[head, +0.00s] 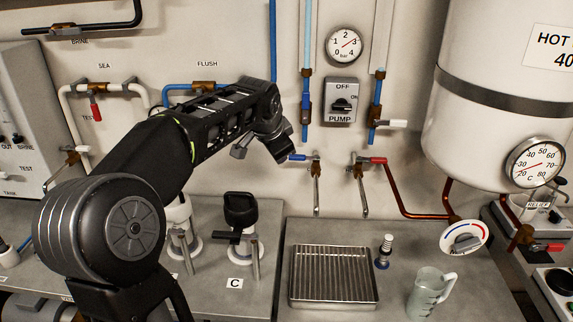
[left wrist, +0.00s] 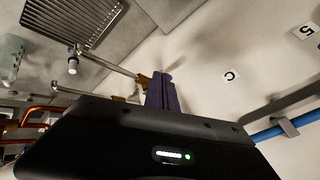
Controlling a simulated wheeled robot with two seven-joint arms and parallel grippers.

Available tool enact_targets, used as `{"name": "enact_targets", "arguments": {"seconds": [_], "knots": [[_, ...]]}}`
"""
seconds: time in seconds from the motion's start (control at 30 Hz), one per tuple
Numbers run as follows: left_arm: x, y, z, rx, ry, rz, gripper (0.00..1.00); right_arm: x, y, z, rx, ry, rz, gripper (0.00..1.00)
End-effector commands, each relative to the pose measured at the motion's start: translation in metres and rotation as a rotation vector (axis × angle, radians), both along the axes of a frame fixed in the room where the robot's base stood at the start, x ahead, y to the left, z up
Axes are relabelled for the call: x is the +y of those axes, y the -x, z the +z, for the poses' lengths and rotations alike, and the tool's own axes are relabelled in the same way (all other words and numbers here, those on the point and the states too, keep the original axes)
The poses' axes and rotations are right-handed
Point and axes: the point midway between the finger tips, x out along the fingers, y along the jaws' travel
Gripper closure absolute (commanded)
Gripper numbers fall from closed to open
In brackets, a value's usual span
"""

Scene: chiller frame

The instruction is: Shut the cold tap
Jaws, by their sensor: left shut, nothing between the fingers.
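The cold tap has a blue lever (head: 298,157) that points left, roughly level, from a brass body on the back wall. Its thin spout (head: 317,185) hangs down; no flow can be made out. My left gripper (head: 280,150) is shut and empty, just left of the lever tip in the head view. Whether it touches the lever is unclear. In the left wrist view my shut fingers (left wrist: 161,93) stand in front of the tap's brass body (left wrist: 145,82) and cover the lever. My right gripper is out of view.
The red-levered hot tap (head: 375,160) is close on the right. A ridged drain tray (head: 333,300), a small bottle-like fitting (head: 384,250) and a jug (head: 430,290) are below. Blue pipes with valves, a pump switch (head: 341,102) and the hot tank (head: 480,130) are near.

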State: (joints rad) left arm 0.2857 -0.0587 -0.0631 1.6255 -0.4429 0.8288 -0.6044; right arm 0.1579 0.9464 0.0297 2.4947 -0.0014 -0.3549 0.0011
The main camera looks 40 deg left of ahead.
Motion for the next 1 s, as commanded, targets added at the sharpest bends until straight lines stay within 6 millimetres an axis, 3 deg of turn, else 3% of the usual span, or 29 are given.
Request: {"name": "enact_targets", "arguments": {"seconds": [0.23, 1.0], "knots": [[0.000, 0.017, 0.023, 0.000, 0.000, -0.002, 1.00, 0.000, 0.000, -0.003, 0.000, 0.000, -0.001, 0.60], [0.000, 0.019, 0.025, 0.001, 0.001, -0.002, 1.00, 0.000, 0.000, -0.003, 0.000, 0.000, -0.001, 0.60]]}}
